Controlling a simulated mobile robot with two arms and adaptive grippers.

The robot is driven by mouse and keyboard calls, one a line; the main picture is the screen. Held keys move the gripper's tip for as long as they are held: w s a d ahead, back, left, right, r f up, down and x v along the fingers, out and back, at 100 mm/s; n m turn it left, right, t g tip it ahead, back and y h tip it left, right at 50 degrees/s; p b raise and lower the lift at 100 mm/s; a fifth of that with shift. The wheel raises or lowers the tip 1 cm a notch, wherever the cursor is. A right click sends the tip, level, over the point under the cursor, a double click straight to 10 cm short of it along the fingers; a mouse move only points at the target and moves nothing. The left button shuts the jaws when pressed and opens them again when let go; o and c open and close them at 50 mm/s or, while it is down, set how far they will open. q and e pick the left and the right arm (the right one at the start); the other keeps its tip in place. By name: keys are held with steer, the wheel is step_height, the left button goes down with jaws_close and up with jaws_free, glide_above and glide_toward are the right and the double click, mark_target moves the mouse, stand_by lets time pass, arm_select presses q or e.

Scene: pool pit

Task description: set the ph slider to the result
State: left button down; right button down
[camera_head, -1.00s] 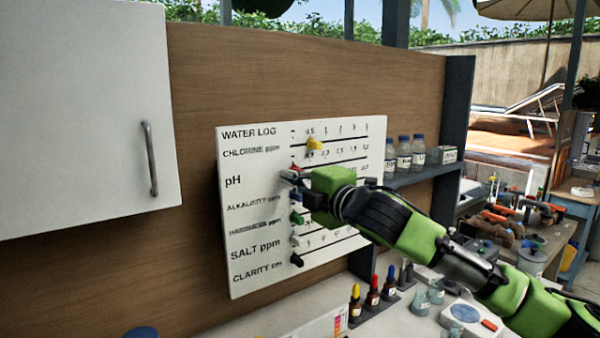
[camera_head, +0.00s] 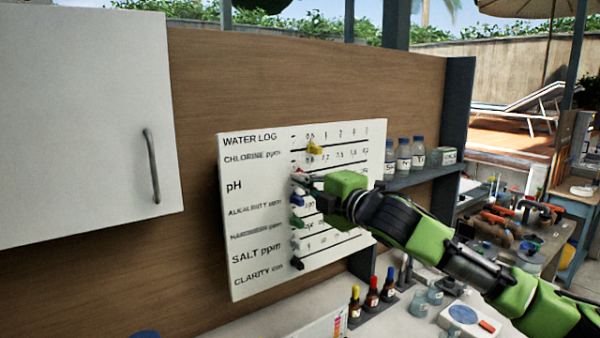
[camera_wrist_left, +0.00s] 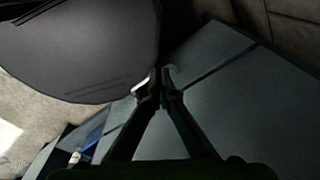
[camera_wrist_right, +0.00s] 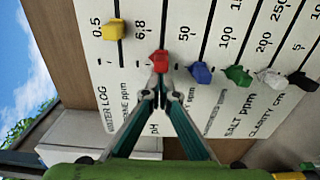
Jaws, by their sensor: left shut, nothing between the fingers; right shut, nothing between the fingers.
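The white water log board (camera_head: 250,215) hangs on the wooden wall, with labelled rows and a coloured slider in each. My right gripper (camera_head: 306,184) is shut and empty at the board. In the right wrist view its fingertips (camera_wrist_right: 160,90) are close to the red slider on its label side; contact is unclear. My left gripper (camera_wrist_left: 157,88) is shut and empty, away from the board.
The yellow slider (camera_head: 315,148) is above the red one; the blue slider (camera_head: 297,199), green slider (camera_head: 298,222) and others are close below. Small bottles (camera_head: 403,153) stand on the right shelf, dropper bottles (camera_head: 372,293) on the counter. A cabinet door (camera_head: 90,120) is at left.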

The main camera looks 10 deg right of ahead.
steer(key=w+d+p, duration=0.1)
steer(key=d+p, duration=0.1)
steer(key=w+d+p, duration=0.1)
steer(key=d+p, duration=0.1)
steer(key=w+d+p, duration=0.1)
steer(key=d+p, duration=0.2)
steer(key=shift+r, duration=0.15)
steer(key=shift+d, duration=0.1)
steer(key=shift+s+a+f+b, duration=0.1)
steer(key=shift+s+a+b, duration=0.1)
steer(key=shift+a, duration=0.2)
steer(key=shift+s+a+f+b, duration=0.1)
steer(key=shift+a+b, duration=0.05)
steer(key=shift+a, duration=0.2)
steer(key=v, duration=0.7)
stand_by(0.4)
